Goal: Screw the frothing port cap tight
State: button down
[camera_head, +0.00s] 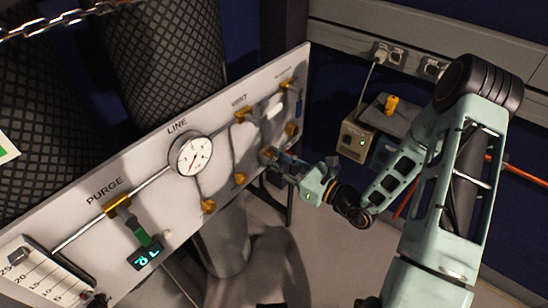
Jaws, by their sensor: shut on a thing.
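A pale upright panel (75,210) carries brass-coloured ports and valves along its face. My gripper (273,158) is at the panel's right part, below the VENT label, with its fingers closed around a small brass-coloured cap (267,153). I take this to be the frothing port cap; most of it is hidden by the fingers. I cannot tell how far it is screwed on. Similar brass caps show apart from my gripper: one lower left (208,206), one nearer (240,179), and one at the upper right (291,129).
A round gauge (191,155) sits under the LINE label. A green-handled valve (139,232) and lit display (146,256) are at the left. Dark mesh-covered cylinders (165,60) stand behind the panel. A beige box (356,139) stands right of my gripper.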

jog(key=shift+p, duration=0.3)
jog(key=m+p, duration=0.2)
jog(key=shift+r+m, duration=0.15)
jog(key=shift+m, duration=0.25)
jog(key=shift+m+p, duration=1.4)
jog(key=shift+m, duration=0.2)
jog(key=shift+f, duration=0.2)
jog(key=c, duration=1.7)
grip_release()
